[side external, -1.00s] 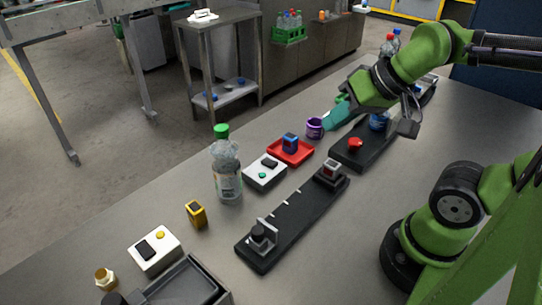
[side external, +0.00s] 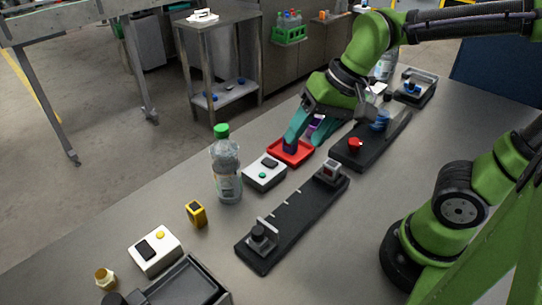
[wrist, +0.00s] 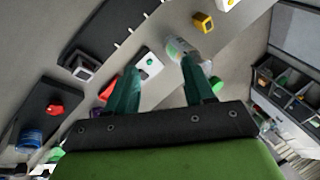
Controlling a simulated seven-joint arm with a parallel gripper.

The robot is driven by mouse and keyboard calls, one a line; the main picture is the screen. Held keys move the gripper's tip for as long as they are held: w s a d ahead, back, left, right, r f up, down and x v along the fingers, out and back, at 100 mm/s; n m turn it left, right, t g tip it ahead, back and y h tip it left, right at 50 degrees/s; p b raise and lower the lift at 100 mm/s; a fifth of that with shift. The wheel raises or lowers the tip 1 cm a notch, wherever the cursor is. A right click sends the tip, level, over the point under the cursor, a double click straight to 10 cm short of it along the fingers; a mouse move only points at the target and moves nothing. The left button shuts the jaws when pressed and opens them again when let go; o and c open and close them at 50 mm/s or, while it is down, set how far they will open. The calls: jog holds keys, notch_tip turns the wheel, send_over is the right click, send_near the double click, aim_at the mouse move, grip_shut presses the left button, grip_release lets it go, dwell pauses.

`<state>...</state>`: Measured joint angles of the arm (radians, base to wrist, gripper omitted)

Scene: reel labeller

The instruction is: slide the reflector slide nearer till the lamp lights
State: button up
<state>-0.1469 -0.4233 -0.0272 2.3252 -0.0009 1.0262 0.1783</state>
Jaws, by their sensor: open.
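A long black rail (side external: 298,222) lies on the table. I cannot tell for sure which is the reflector slide. The rail (wrist: 105,38) and housing (wrist: 83,68) also show at the upper left of the wrist view. A white box with a green button or lamp (side external: 265,173) stands beside the rail. My gripper (side external: 304,138) is open, over the red tray (side external: 305,157), apart from the rail.
A dark blue block in the red tray is partly hidden by a finger. A clear bottle (side external: 227,170) stands left of the white box. A yellow block (side external: 196,213) and another white box (side external: 155,251) lie nearer. A black base with a red knob (side external: 355,144) is at right.

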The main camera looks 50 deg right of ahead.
aim_at(257, 230)
jog(key=w+a+m+g+y, duration=0.1)
jog(key=w+a+m+g, duration=0.1)
jog(key=a+m+g, duration=0.6)
jog(key=a+f+t, duration=0.1)
jog(key=f, duration=0.4)
jog(key=a+f+m+t, duration=0.1)
jog(key=a+f, duration=0.1)
jog(key=f, duration=0.3)
jog(key=s+a+f+m+t, duration=0.1)
jog(key=f, duration=0.4)
jog(key=shift+a+f, duration=0.2)
jog(key=shift+a, duration=0.2)
jog(key=shift+y, duration=0.3)
grip_shut()
